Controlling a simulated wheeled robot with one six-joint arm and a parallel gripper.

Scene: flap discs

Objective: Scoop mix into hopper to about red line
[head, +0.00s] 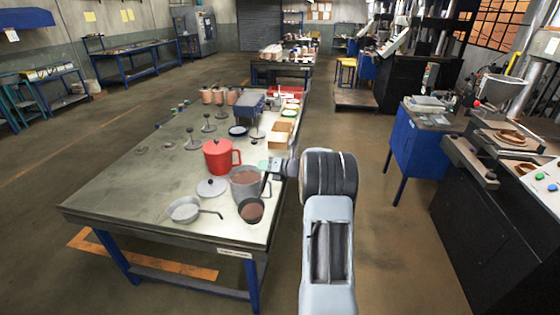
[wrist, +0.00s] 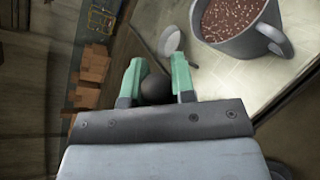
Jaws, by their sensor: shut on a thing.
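My gripper (head: 271,165) has green fingertips and is above the right side of the table, beside a grey pot (head: 238,184) of brown mix. In the wrist view, the gripper (wrist: 157,85) is shut on a dark, round-ended handle (wrist: 155,91). A silver hopper-like bowl (head: 496,89) stands on a machine at the right. No red line can be made out.
A blue cabinet (head: 415,145) stands right, across open floor.

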